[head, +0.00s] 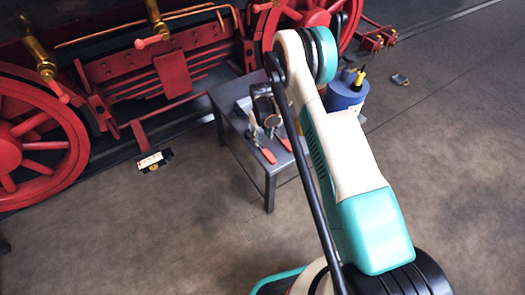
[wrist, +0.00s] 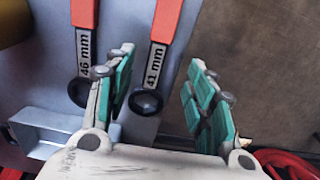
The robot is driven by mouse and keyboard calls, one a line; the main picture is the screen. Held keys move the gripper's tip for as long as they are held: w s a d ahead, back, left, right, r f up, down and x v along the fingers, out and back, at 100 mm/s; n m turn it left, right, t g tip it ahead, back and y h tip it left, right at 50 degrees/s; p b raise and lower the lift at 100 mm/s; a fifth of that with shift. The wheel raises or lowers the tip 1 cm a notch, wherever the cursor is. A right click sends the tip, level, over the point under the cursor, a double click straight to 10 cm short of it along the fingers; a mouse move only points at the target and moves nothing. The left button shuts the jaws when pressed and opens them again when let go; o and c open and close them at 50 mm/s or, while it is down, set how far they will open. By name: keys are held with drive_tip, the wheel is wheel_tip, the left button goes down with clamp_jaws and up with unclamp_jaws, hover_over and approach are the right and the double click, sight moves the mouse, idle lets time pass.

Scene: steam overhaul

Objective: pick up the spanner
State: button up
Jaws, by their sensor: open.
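Two spanners with red handles, dark ring heads and size labels lie on a grey table (head: 228,107). In the wrist view the spanner marked 46 mm (wrist: 84,45) is at the left, and the one marked 41 mm (wrist: 157,55) is to its right. My gripper (wrist: 161,57) is open and empty. Its left finger overlaps the area between the two ring heads; the 41 mm ring shows just right of that finger, inside the gap. The right finger is clear of both spanners. In the head view red handles (head: 268,155) show at the table's front; my arm partly covers the table.
A red locomotive with large wheels (head: 28,140) stands behind the table. A blue drum (head: 346,97) with items on top is right of it. A small object (head: 400,79) lies on the floor. A metal channel (wrist: 40,128) is beside the 46 mm ring. Open floor lies in front.

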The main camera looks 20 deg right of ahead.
sight(262, 148)
drive_tip(key=shift+s+d+f+b, duration=0.15)
drive_tip(key=shift+f+b, duration=0.65)
drive_tip(key=shift+f, duration=1)
drive_tip(key=shift+w+d+f+b, duration=0.1)
drive_tip(key=shift+f+b, duration=0.7)
drive_tip(key=shift+f, duration=0.95)
drive_tip(key=shift+r, duration=0.1)
clamp_jaws()
